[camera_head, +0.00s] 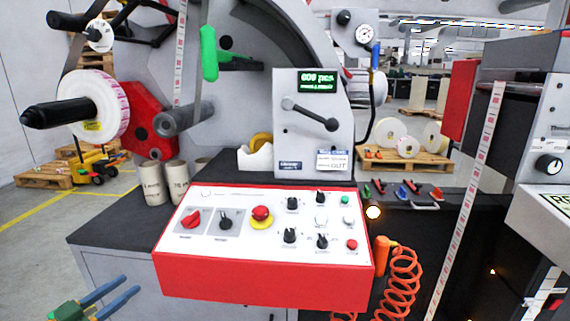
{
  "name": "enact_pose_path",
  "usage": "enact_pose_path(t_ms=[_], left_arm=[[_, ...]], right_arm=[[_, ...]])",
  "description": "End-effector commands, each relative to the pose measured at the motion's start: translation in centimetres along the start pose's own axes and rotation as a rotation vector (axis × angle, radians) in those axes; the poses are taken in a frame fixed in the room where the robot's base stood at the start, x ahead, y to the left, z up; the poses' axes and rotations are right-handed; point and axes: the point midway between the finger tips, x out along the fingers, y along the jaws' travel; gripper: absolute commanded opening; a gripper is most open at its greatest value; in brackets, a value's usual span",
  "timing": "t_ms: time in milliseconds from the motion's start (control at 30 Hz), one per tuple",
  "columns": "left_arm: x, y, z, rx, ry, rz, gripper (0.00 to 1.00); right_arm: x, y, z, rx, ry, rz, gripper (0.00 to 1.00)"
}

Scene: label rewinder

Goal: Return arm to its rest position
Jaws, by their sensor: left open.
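My left gripper (129,285) is at the bottom left corner, with two blue fingers pointing up and right. The fingers are apart with nothing between them. It is in front of the grey cabinet and left of the red and white control panel (265,277), apart from both. The rest of my left arm is mostly outside the picture. My right gripper is not in view. The label rewinder stands behind the panel, with a label roll (105,105) on a black spindle (52,113), a green handle (209,55) and a grey unit with a black lever (312,114).
The panel has several knobs and a red emergency button (261,213). An orange coiled hose (402,280) hangs at its right. Two cardboard cores (153,183) stand on the dark cabinet top (110,226). A label strip (468,195) runs down at the right. Open floor (30,230) lies at the left.

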Motion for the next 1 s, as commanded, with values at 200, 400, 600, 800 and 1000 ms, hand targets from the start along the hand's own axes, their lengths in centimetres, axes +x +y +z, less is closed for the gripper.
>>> enact_pose_path(t_ms=[200,400,600,800,1000], left_arm=[[0.1,2.4,9.8,-0.027,-0.154,-0.134,0.46],[-3.7,8.4,22.6,-0.069,-0.449,-0.256,0.46],[-13.6,20.3,35.2,-0.133,-0.897,-0.271,0.46],[-22.4,30.9,40.0,-0.198,-1.218,-0.182,0.46],[-29.6,39.9,40.8,-0.266,-1.451,-0.059,0.46]], right_arm=[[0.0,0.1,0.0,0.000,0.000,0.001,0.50],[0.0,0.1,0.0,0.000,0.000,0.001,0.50],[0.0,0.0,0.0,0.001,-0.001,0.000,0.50],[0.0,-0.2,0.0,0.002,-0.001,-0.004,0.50],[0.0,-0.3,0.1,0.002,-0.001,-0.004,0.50]])
